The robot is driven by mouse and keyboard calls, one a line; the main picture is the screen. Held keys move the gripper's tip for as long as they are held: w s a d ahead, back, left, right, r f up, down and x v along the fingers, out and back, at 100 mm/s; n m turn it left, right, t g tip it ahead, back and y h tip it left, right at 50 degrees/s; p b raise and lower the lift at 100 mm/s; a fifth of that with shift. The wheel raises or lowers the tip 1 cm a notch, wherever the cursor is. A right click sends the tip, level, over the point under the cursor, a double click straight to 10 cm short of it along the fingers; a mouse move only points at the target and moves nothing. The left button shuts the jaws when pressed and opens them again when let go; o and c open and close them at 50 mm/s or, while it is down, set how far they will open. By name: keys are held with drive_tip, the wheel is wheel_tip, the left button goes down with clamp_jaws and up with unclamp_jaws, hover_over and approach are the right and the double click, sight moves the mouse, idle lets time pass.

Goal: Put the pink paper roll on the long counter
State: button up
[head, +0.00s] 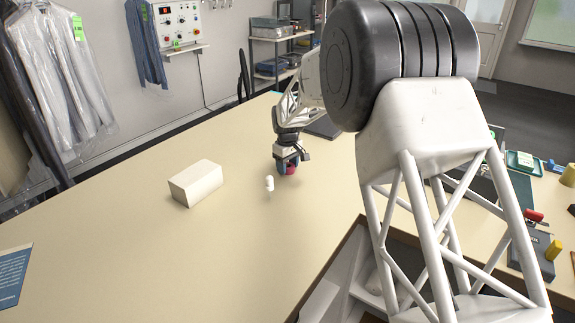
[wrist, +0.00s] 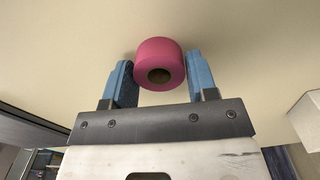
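The pink paper roll (wrist: 160,62) sits between the two blue fingers of my gripper (wrist: 163,82) in the wrist view, its dark core hole facing the camera. Both fingers lie right against its sides. In the head view my gripper (head: 289,163) points down over the long counter (head: 130,230), and part of the roll (head: 291,169) shows at the fingertips. The roll is low, close to the counter top; I cannot tell whether it touches it.
A cream block (head: 196,183) lies on the counter left of my gripper. A small white cylinder (head: 270,183) is close beside it. A blue printed sheet (head: 12,276) lies at the left edge. A dark flat item (head: 324,127) lies behind.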

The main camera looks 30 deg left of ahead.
sight(288, 165)
drive_tip(key=o, duration=0.3)
drive_tip(key=shift+r, duration=0.15)
wheel_tip(288, 165, up, 12)
drive_tip(key=shift+r, duration=0.1)
idle(0.7)
idle(0.3)
idle(0.5)
